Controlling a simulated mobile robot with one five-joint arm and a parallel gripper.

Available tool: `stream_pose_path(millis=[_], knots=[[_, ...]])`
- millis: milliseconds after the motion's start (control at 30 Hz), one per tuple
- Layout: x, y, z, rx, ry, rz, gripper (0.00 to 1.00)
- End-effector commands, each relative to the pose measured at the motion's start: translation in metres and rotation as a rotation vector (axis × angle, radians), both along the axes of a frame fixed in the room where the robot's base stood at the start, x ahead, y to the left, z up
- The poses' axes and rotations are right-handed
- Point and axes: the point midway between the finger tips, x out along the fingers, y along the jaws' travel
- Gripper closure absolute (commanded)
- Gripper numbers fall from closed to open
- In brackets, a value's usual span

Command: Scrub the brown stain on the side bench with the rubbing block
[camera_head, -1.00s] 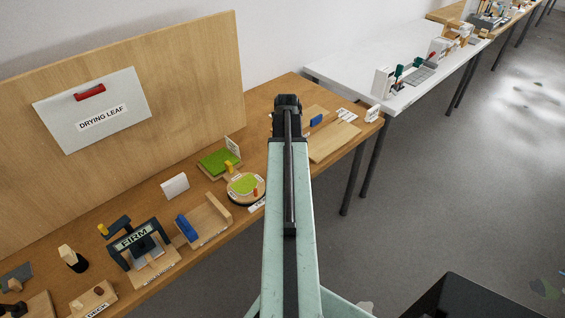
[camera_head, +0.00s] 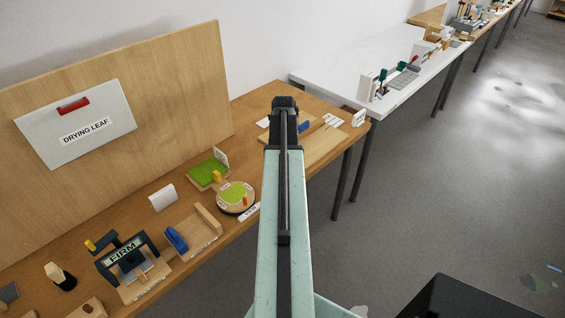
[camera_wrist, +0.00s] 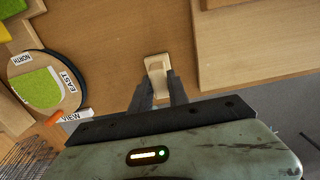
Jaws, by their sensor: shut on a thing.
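My gripper (camera_wrist: 157,92) is shut on a small pale wooden block (camera_wrist: 157,70) in the wrist view, which I take to be the rubbing block. The block's far end sticks out beyond the fingertips, over the brown wooden bench (camera_wrist: 115,30). I cannot tell whether it touches the bench top. In the head view my gripper (camera_head: 285,104) is over the right part of this bench, and my arm hides the block. No brown stain can be made out in either view. I cannot tell which bench is the side bench.
A round turntable (camera_head: 236,197) with a green patch and a pale board (camera_wrist: 262,45) lie on either side of my gripper.

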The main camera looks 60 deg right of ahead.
Motion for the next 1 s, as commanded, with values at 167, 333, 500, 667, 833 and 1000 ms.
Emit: stream_pose_path(millis=[167,333,500,667,833,1000], knots=[[0.002,0.012,0.000,0.003,0.001,0.000,1.00],[0.006,0.028,0.002,0.003,0.001,0.002,1.00],[0.007,0.030,0.002,0.003,0.001,0.000,1.00],[0.009,0.037,0.001,0.002,0.001,0.000,1.00],[0.013,0.054,-0.001,0.003,0.000,0.002,1.00],[0.015,0.060,-0.002,0.004,0.000,0.000,1.00]])
